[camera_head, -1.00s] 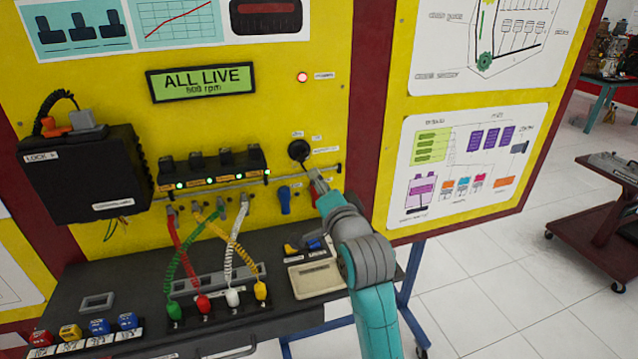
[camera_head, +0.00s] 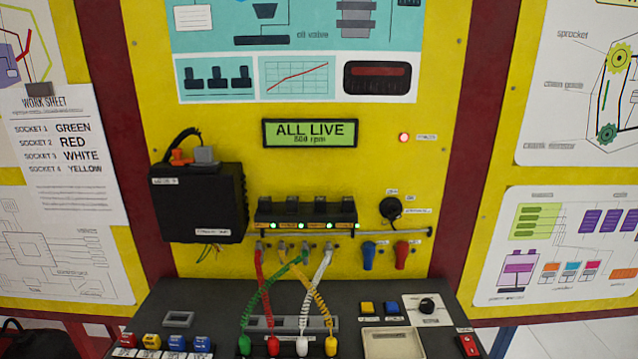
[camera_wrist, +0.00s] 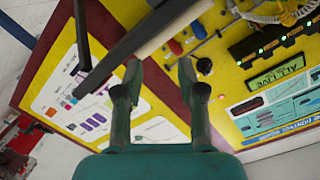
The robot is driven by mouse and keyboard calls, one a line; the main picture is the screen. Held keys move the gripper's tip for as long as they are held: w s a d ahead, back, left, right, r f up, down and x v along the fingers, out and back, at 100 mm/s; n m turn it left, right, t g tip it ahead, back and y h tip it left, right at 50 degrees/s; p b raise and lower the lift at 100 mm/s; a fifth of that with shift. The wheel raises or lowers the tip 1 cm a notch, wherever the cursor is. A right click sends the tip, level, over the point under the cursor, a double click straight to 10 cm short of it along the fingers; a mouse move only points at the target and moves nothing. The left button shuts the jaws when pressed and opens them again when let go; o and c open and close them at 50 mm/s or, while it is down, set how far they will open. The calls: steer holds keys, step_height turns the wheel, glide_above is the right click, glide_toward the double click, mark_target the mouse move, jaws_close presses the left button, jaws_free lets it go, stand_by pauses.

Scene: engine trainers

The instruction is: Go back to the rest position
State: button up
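My gripper (camera_wrist: 160,72) shows only in the wrist view. Its two fingers are apart with nothing between them. It is raised clear of the yellow trainer panel (camera_wrist: 215,98), and no contact shows. My arm is out of the head view. In the head view, the panel's display (camera_head: 310,133) reads "ALL LIVE" and 800 rpm or similar; the small digits are hard to read. Coiled green, red, white and yellow leads run from the socket block (camera_head: 306,213) down to plugs on the bench. The socket lights are green.
A dark bench (camera_head: 215,296) juts out below the panel, with coloured blocks at its left and a beige tray (camera_head: 393,342) at its right. A black box (camera_head: 198,203) is mounted on the panel. A black knob (camera_head: 390,208) and blue and red levers stand out at right.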

steer(key=s+f+n+g, duration=0.1)
steer(key=s+f+n, duration=0.15)
steer(key=s, duration=0.65)
steer(key=s+f+n, duration=0.1)
steer(key=s+f, duration=0.3)
steer(key=s, duration=0.5)
steer(key=s+r+n, duration=0.1)
steer(key=s+n, duration=0.1)
steer(key=s, duration=0.7)
steer(key=s+r+n+g, duration=0.1)
steer(key=s+n, duration=0.1)
steer(key=s, duration=0.7)
steer(key=shift+s+r, duration=0.2)
steer(key=shift+r, duration=0.15)
steer(key=shift+a, duration=0.1)
